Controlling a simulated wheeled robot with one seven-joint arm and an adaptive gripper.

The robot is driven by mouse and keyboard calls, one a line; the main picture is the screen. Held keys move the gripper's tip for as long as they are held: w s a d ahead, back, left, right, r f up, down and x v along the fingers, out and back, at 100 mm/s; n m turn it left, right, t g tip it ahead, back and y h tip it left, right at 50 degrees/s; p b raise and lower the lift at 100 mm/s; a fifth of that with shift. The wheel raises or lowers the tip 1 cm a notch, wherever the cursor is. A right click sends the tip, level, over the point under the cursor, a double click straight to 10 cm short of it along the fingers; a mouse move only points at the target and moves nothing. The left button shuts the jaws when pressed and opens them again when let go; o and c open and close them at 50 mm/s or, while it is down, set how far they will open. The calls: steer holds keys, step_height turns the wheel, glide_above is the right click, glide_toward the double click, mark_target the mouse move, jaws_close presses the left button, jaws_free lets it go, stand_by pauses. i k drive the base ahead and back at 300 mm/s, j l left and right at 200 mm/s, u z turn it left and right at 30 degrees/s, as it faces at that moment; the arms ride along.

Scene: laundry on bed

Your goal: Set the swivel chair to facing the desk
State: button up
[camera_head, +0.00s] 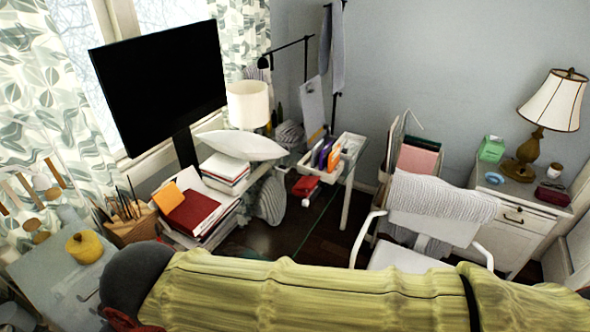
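The white swivel chair (400,257) stands right of centre, with a grey-white ribbed cloth (440,196) draped over its backrest. Its backrest is on the wall side and its seat and armrests point towards me, so it does not face the desk. Its base is hidden. The desk (352,148), with a glass-like top and white legs, runs along the window and into the corner, left of and behind the chair. My gripper cannot be made out in this view.
A long yellow-green ribbed shape (300,290) crosses the front and hides the near floor. A white nightstand (505,235) with a lamp (552,105) stands right of the chair. A monitor (160,85), books (195,210) and a pillow (240,145) are at left. Dark floor (300,225) shows between.

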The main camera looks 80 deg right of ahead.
mark_target(430, 215)
steer(key=z, duration=3.75)
steer(key=i+l+z, duration=0.3)
steer(key=i, duration=0.2)
steer(key=i+l+z, duration=0.35)
steer(key=i, duration=0.15)
steer(key=j, duration=0.1)
